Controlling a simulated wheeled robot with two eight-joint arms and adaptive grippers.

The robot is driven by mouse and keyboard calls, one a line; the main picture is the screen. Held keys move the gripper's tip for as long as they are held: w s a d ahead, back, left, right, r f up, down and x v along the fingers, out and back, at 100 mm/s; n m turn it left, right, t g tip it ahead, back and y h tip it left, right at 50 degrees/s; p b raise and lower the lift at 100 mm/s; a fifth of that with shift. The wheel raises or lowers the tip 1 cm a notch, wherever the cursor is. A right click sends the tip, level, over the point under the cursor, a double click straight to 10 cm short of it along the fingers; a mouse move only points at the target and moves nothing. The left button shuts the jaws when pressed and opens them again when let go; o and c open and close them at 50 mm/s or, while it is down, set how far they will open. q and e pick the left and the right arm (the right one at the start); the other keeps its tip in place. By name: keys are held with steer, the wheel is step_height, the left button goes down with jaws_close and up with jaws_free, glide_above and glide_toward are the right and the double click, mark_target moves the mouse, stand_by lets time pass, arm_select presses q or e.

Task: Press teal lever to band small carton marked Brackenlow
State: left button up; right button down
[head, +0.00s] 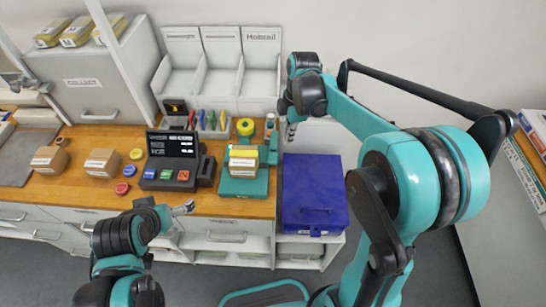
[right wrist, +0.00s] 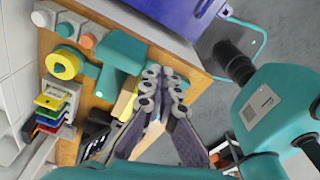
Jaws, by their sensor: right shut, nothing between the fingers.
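A teal banding device (head: 243,187) stands on the wooden counter with a small carton (head: 242,164) on it; the carton's marking is too small to read. A yellow roll (head: 245,127) sits behind the carton. In the right wrist view, a teal lever-like block (right wrist: 124,50) stands beside the yellow roll (right wrist: 64,62). My right gripper (head: 291,130) is shut and empty, above the counter just right of the device; its fingers (right wrist: 164,82) partly hide the carton in the wrist view. My left gripper (head: 188,208) is low at the counter's front edge; its finger gap is unclear.
Two brown cartons (head: 102,162) (head: 50,159) lie at the left of the counter. A dark console (head: 173,147) with coloured buttons stands left of the device. A blue crate (head: 314,190) stands to the right. White bins (head: 221,65) line the wall.

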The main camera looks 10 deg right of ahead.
steer(key=r, duration=0.3)
steer(key=shift+d+r, duration=0.15)
steer(key=shift+d, duration=0.05)
stand_by(0.8)
steer(key=s+f+m+t+b, duration=0.3)
steer(key=s+m, duration=0.5)
steer(key=m, duration=0.1)
steer(key=s+f+m+t+h+b, duration=0.1)
steer(key=s+f+m+t+b, duration=0.2)
steer(key=s+m, duration=0.6)
steer(key=shift+a+f+t+b, duration=0.4)
steer(key=shift+f+t, duration=0.2)
steer(key=shift+f, duration=0.15)
